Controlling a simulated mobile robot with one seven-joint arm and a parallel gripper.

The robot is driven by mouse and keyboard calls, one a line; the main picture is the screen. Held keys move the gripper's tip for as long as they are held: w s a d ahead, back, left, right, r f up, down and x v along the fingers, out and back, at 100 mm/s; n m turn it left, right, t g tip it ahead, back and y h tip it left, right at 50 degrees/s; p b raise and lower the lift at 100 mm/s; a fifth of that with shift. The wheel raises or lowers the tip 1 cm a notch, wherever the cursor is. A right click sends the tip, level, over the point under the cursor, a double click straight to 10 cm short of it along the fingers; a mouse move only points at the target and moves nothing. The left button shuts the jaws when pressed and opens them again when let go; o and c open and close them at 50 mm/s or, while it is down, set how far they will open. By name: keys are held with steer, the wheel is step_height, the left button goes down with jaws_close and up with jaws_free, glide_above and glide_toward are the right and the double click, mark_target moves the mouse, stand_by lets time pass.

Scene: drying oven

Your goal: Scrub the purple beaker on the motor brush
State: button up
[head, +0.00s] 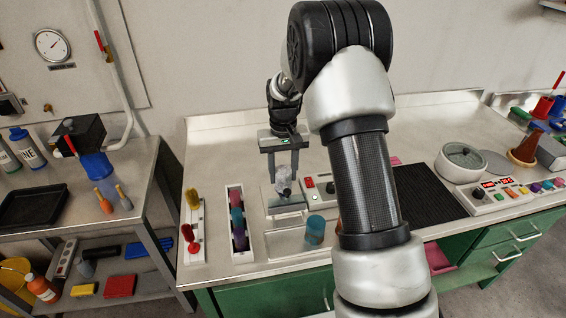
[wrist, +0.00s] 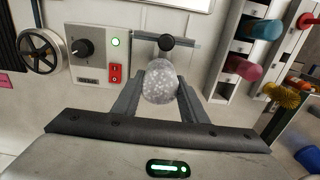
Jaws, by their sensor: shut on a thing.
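My gripper (head: 283,177) is shut on a pale grey, speckled, rounded vessel (head: 283,182), held above a metal stand beside a control box. In the wrist view the vessel (wrist: 160,84) sits between the fingers, its closed end towards the camera; no purple shows clearly on it. The control box (wrist: 98,55) has a black knob, a lit green lamp and a red switch. A bar with a black round end (wrist: 177,43) lies just beyond the vessel. Any brush there is hidden. A purple beaker (head: 239,241) lies in the white rack, below a teal one.
A teal beaker (head: 315,230) stands at the front, right of the rack (head: 232,191). Yellow (head: 192,198) and red brushes (head: 188,234) stand on the left.

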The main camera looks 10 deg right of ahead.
steer(key=shift+r+p, duration=2.25)
steer(key=shift+r, duration=1.35)
